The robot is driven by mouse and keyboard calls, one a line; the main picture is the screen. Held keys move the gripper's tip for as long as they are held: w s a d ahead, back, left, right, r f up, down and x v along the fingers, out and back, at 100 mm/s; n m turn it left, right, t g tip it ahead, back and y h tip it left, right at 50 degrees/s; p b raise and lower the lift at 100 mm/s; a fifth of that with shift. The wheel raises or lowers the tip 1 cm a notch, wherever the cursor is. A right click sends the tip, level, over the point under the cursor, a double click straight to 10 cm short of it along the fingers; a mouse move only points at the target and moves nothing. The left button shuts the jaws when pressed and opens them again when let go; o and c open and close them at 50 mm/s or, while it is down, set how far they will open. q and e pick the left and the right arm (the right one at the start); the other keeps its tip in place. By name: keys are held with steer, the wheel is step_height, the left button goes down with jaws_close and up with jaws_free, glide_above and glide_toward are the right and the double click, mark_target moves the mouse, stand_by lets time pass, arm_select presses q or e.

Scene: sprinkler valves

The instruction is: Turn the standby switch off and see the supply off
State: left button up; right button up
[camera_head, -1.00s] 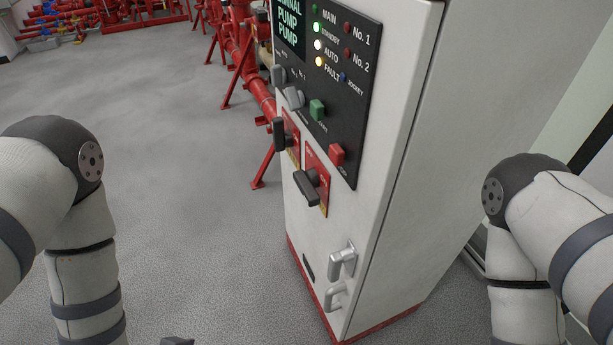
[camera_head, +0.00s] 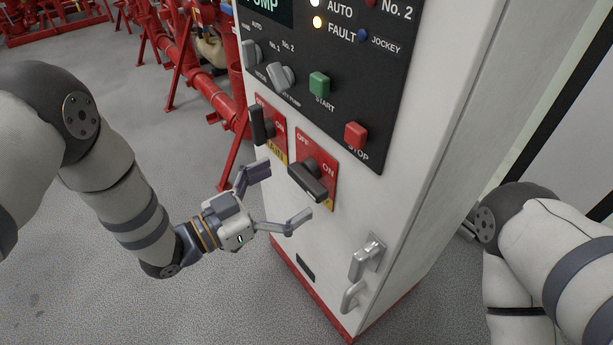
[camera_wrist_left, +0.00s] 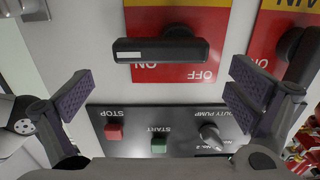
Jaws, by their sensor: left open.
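The standby switch is a black lever handle (camera_head: 308,182) on a red plate (camera_head: 318,160) marked OFF and ON, right of the main switch; its own name label is hidden or unreadable. In the left wrist view, which is upside down, the handle (camera_wrist_left: 160,50) lies crosswise, its free end on the ON side. My left gripper (camera_head: 280,195) is open and empty, just in front of and below this handle, apart from it. Its fingers (camera_wrist_left: 165,85) spread wide to either side in the wrist view. My right gripper is out of view.
The main switch (camera_head: 262,124) stands close left, its handle upright. Above are grey knobs, a green START button (camera_head: 319,84) and a red STOP button (camera_head: 355,135). AUTO and FAULT lamps (camera_head: 317,22) are lit.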

mark_target(301, 181)
arm_select(q)
steer(key=x, duration=0.5)
steer(key=shift+c, duration=0.6)
